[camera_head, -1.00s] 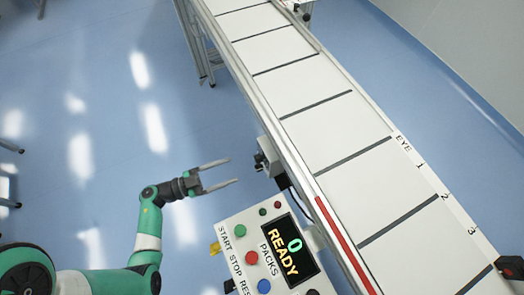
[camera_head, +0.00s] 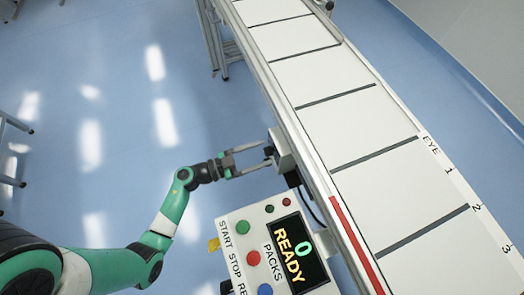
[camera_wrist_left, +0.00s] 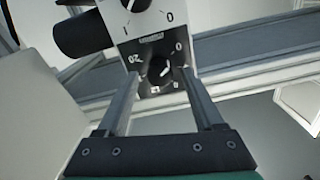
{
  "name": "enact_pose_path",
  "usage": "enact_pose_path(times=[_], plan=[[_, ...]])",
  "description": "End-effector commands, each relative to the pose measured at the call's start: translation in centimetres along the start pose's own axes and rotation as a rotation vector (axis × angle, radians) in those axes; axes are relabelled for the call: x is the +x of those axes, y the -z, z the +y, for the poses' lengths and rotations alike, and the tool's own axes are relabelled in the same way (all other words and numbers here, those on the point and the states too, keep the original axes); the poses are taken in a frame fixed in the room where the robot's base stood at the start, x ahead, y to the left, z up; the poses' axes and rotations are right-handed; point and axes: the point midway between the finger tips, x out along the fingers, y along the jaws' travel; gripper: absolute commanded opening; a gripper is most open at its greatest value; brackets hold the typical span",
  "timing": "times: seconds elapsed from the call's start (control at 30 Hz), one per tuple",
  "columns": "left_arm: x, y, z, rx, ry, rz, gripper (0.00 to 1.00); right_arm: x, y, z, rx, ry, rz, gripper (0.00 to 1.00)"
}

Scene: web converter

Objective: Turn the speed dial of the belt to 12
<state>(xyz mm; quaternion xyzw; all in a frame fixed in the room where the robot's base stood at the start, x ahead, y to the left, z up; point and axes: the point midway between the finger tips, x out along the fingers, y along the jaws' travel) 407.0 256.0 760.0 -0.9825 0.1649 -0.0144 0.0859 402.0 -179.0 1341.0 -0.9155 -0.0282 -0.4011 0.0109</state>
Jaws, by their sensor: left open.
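The speed dial (camera_wrist_left: 160,70) is a small black knob on a dark scale plate at the lower part of a light control box; a 0 and a 20 are legible on the scale. Its pale pointer mark leans up and right in the wrist view, toward the 0 side; the exact value is hard to read. My left gripper (camera_wrist_left: 158,73) is open, one finger on each side of the dial; contact cannot be told. In the head view the left gripper (camera_head: 269,156) reaches the box (camera_head: 283,148) at the belt's side. The belt (camera_head: 345,120) is white with dark cross bars. My right gripper is not in view.
A second rotary switch (camera_wrist_left: 140,5) marked I and 0 sits above the dial, with a black cylinder (camera_wrist_left: 82,35) beside it. A button panel (camera_head: 265,245) reading 0 PACKS READY stands below the gripper in the head view. Open blue floor lies left.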

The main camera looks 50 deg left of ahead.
Motion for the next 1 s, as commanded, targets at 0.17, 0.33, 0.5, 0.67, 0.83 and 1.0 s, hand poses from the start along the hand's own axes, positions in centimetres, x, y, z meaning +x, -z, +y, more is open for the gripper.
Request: enact_pose_path(times=[0.17,0.33,0.5,0.67,0.83,1.0], plan=[[0.8,0.06,0.02,0.0,0.0,0.001,0.69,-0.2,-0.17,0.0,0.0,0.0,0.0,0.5],[0.76,0.08,0.0,0.0,0.001,0.0,0.69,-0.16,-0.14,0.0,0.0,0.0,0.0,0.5],[0.74,0.07,0.0,0.0,0.001,0.0,0.38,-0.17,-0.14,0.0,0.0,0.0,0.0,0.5],[0.73,0.06,-0.01,0.0,0.001,0.0,0.09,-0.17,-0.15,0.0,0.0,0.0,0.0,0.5],[0.72,0.05,0.0,0.0,0.001,0.0,0.0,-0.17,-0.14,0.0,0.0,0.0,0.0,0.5],[0.72,0.08,-0.01,0.009,0.001,0.0,0.0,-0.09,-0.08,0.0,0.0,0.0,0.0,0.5]])
